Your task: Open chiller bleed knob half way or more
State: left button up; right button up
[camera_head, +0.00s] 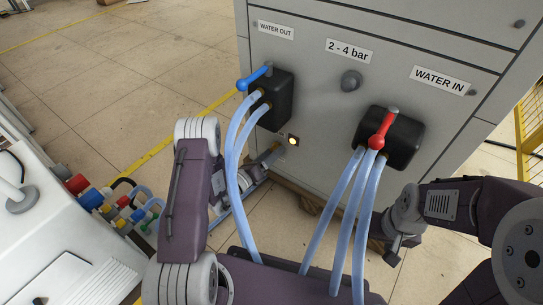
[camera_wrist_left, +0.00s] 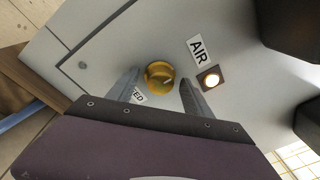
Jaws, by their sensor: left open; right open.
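The bleed knob is a round gold knob (camera_wrist_left: 159,75) on the grey panel in the left wrist view. A label ending in "ED" (camera_wrist_left: 139,96) is partly hidden beside it. My left gripper (camera_wrist_left: 160,80) is open, with one finger on each side of the knob; I cannot tell whether either touches it. In the head view my left gripper (camera_head: 272,158) is low at the cabinet front, and I cannot make out the knob there. My right gripper (camera_head: 390,251) is low at the right, away from the knob, its fingers hard to see.
Pale blue hoses (camera_head: 235,165) hang from the WATER OUT block (camera_head: 280,105), near my left arm. More hoses (camera_head: 345,210) hang from the WATER IN block with a red lever (camera_head: 381,129). A white machine (camera_head: 60,235) stands at left.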

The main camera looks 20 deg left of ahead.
pick_arm(q)
grip_shut()
jog(key=shift+s+d+r+m+y+p, duration=0.1)
jog(key=shift+m+y+p, duration=0.35)
jog(key=shift+m+p, duration=2.85)
jog(key=shift+d+m+y+p, duration=0.1)
jog(key=shift+m+y+p, duration=0.4)
jog(key=shift+m+p, duration=2.8)
jog(key=shift+s+d+r+m+y+p, duration=0.1)
jog(key=shift+m+y+p, duration=0.35)
jog(key=shift+m+p, duration=2.85)
jog(key=shift+w+f+m+b, duration=0.1)
jog(key=shift+m+b, duration=0.75)
jog(key=shift+m, duration=0.25)
